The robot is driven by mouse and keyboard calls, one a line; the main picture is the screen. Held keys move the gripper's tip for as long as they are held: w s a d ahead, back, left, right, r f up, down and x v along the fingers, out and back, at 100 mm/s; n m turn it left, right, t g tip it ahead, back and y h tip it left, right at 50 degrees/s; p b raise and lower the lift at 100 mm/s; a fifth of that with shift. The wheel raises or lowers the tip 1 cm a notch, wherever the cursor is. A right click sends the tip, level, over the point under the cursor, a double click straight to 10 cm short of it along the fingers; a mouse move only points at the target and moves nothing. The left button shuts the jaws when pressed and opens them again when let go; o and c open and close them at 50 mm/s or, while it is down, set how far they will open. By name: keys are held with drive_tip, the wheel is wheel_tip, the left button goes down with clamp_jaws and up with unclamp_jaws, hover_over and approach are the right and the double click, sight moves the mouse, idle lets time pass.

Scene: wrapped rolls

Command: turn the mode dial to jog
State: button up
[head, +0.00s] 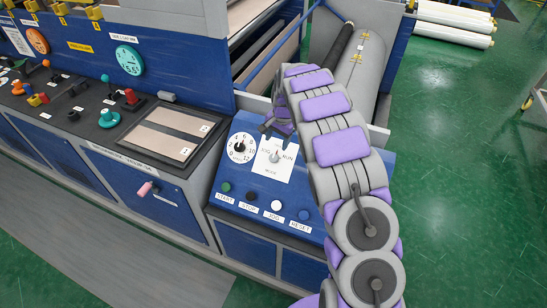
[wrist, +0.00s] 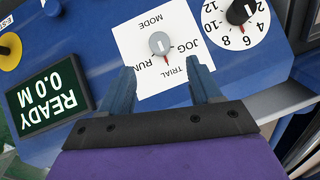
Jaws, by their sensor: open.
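The mode dial is a small grey knob (wrist: 159,42) on a white plate (wrist: 145,78) marked JOG, TRIAL, RUN and MODE. The wrist view shows the plate upside down, with JOG on the right and RUN on the left. The knob's red mark points down, toward TRIAL. In the head view the knob (head: 275,157) sits on the blue sloped panel. My gripper (wrist: 161,68) is open and empty, its two fingers apart over the plate, tips just short of the knob in the picture. In the head view my gripper (head: 277,127) is partly hidden by my arm.
A speed dial (head: 242,147) is beside the mode plate. START, STOP, JOG and RESET buttons (head: 250,196) line the panel's lower part.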

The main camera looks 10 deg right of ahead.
sight(274, 156)
drive_tip(key=f, duration=0.3)
drive_tip(key=f+b, duration=0.1)
drive_tip(key=f, duration=0.2)
drive_tip(key=w+a+f, duration=0.1)
drive_tip(key=f, duration=0.3)
drive_tip(key=shift+f, duration=0.1)
drive_tip(key=shift+c, duration=0.4)
drive_tip(key=c, duration=1)
drive_tip(key=shift+o, duration=0.2)
